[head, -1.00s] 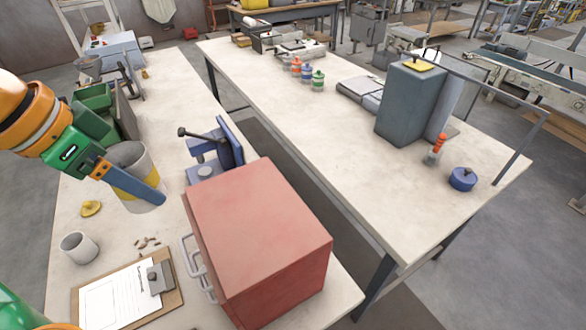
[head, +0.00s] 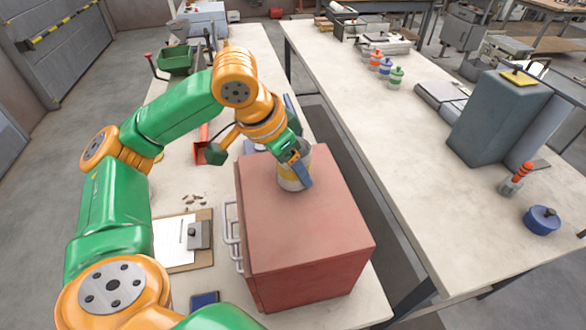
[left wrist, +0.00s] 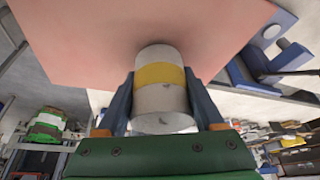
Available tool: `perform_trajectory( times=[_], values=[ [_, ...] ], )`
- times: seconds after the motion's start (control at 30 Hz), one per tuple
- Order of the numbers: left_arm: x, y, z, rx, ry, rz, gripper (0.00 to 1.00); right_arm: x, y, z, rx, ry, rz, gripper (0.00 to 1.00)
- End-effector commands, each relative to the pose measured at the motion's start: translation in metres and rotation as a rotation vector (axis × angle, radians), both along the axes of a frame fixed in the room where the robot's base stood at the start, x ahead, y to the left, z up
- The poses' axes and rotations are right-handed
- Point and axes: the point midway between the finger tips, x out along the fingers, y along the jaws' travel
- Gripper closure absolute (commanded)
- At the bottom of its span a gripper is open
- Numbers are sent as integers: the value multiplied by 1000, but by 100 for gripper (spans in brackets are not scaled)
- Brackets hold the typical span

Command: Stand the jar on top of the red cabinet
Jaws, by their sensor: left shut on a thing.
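The jar (head: 291,184), pale grey with a yellow band, is upright over the top of the red cabinet (head: 300,225), near its back edge. My left gripper (head: 299,163) is shut on the jar, with a blue finger on its side. In the left wrist view the jar (left wrist: 160,92) sits between both fingers, and its far end is against or very close to the cabinet's red top (left wrist: 95,35). I cannot tell for sure whether it touches. My right gripper is not in view.
A clipboard (head: 172,253) and brown pellets lie left of the cabinet. Most of the cabinet top is clear. The second table holds a grey-blue block (head: 497,118), a red-topped bottle (head: 515,178), a blue lidded pot (head: 542,220) and several small pots.

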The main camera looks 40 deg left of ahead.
Motion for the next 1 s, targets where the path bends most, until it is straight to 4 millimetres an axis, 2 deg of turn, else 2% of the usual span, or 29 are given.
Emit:
perform_trajectory(
  times=[0.07,0.37,0.4,0.47,0.5,0.83,1.0],
  values=[
    [0,0,-7,0,-1,0,100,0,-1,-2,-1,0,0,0],
    [0,0,-8,-1,-2,0,100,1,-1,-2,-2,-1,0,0],
    [0,0,-8,0,-2,-1,20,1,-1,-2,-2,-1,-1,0],
    [0,0,-8,0,-2,-1,4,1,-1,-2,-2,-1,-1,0],
    [0,0,-8,0,-1,-1,1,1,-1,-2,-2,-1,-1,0],
    [-1,0,-2,-2,-3,0,1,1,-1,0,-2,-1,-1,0],
    [-12,4,29,-2,-7,0,1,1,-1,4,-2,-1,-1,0]
  ],
)
